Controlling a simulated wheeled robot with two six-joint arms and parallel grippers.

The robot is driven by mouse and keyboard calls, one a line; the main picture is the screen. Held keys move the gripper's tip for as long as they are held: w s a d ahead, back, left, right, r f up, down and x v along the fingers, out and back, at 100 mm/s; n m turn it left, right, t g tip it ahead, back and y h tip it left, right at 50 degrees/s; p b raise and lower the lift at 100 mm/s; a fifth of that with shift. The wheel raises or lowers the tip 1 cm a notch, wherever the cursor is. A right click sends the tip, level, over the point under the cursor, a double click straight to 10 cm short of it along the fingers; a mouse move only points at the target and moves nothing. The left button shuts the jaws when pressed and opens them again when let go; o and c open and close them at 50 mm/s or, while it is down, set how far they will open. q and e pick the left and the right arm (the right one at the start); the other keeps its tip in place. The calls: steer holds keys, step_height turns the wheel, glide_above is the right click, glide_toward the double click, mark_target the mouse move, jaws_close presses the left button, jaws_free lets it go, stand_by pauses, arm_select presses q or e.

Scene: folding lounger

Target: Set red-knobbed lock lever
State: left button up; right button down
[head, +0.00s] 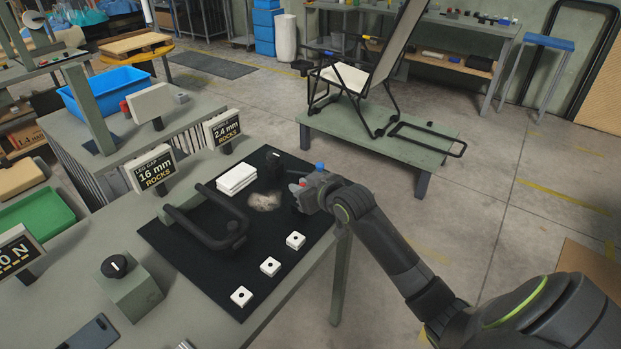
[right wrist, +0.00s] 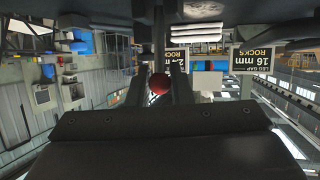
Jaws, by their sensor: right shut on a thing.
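The red knob (right wrist: 159,84) of the lock lever shows between the two fingers of my right gripper (right wrist: 160,76) in the right wrist view. The fingers are shut on it. The lever itself is mostly hidden by the gripper. A blue knob (head: 320,167) shows just behind the gripper. My left gripper is not in view.
A bent black tube frame (head: 212,232), white blocks (head: 237,178) and several small white pieces (head: 270,266) lie on the mat. Signs reading 16 mm (head: 154,170) and 2.4 mm (head: 223,129) stand behind. A lounger (head: 345,78) stands on a low green table (head: 341,139).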

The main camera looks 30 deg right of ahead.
steer(key=w+g+p, duration=0.1)
steer(key=p, duration=0.2)
steer(key=w+a+g+h+p, duration=0.1)
steer(key=g+p, duration=0.1)
steer(key=p, duration=0.1)
steer(key=w+g+p, duration=0.1)
steer(key=p, duration=0.2)
steer(key=shift+a+r+n+g, duration=0.1)
steer(key=shift+a+n+g, duration=0.05)
steer(key=shift+n+g, duration=0.25)
steer(key=shift+w+a+f+g+h+p, duration=0.1)
steer(key=shift+w+f+g+h+p, duration=0.1)
steer(key=shift+g+h+p, duration=0.4)
steer(key=shift+w+a+f+g+p, duration=0.1)
steer(key=shift+w+f+g+p, duration=0.25)
steer(key=shift+p, duration=0.35)
steer(key=shift+s, duration=0.1)
steer(key=shift+f, duration=0.1)
steer(key=c, duration=1.3)
jaws_free()
steer(key=b+v, duration=0.1)
steer(key=v, duration=1.6)
steer(key=shift+r, duration=0.3)
